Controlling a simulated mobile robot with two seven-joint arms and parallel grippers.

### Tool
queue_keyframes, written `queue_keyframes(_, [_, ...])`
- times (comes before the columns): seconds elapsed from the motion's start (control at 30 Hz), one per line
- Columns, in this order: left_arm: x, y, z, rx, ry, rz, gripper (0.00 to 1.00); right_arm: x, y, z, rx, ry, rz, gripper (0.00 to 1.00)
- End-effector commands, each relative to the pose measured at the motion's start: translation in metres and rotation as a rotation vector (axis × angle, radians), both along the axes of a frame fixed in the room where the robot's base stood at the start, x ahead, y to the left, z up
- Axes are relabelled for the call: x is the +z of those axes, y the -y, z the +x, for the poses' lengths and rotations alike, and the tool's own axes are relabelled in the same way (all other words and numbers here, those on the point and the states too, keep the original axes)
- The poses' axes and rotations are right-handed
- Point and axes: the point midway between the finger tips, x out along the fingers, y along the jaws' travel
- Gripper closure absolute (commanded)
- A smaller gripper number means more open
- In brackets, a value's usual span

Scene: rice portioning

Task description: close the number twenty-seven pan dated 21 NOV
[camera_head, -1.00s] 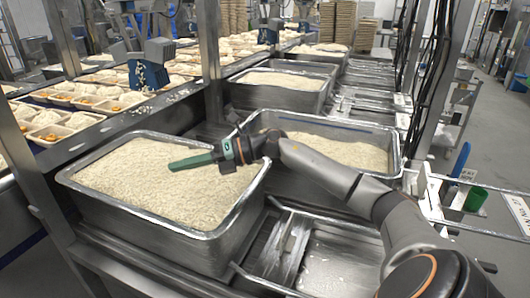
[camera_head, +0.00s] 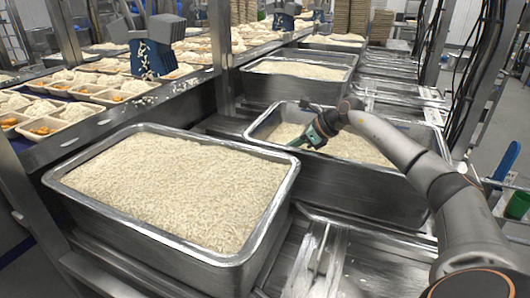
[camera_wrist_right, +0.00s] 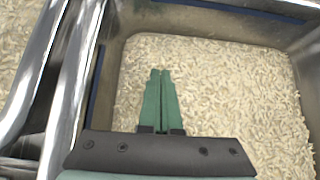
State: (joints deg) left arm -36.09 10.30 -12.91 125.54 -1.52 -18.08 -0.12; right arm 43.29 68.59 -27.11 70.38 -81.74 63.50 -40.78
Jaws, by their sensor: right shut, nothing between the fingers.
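Several open steel pans of rice stand in view; I can read no number or date on any, and I see no lid. The near pan (camera_head: 258,250) is at the front left, filled close to its rim. The second pan (camera_head: 410,190) stands behind it to the right, with its rice lower inside. My right gripper (camera_head: 291,144), with green fingers, is over the near left part of the second pan, shut and empty. In the right wrist view its fingertips (camera_wrist_right: 160,72) point over that pan's rice (camera_wrist_right: 220,75). My left gripper is out of view.
Another rice pan (camera_head: 265,84) stands farther back. Trays of food (camera_head: 60,115) line a conveyor at the left, beside steel posts (camera_head: 222,50). An empty steel rack (camera_head: 375,265) lies at the front right. A green cup (camera_head: 517,206) hangs at the right edge.

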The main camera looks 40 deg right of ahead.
Motion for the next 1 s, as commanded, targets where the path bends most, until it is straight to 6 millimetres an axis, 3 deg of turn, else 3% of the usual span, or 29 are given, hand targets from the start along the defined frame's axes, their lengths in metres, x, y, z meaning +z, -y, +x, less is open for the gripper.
queue_keyframes(0.13, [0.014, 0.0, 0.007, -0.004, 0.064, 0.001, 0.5, -0.022, -0.013, 0.023, 0.002, 0.003, 0.005, 1.0])
queue_keyframes(0.4, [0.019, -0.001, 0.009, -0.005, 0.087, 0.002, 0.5, -0.023, -0.027, 0.051, -0.001, 0.003, 0.002, 1.0])
queue_keyframes(1.0, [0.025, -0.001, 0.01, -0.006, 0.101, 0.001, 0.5, -0.024, -0.03, 0.057, -0.001, 0.001, 0.002, 1.0])
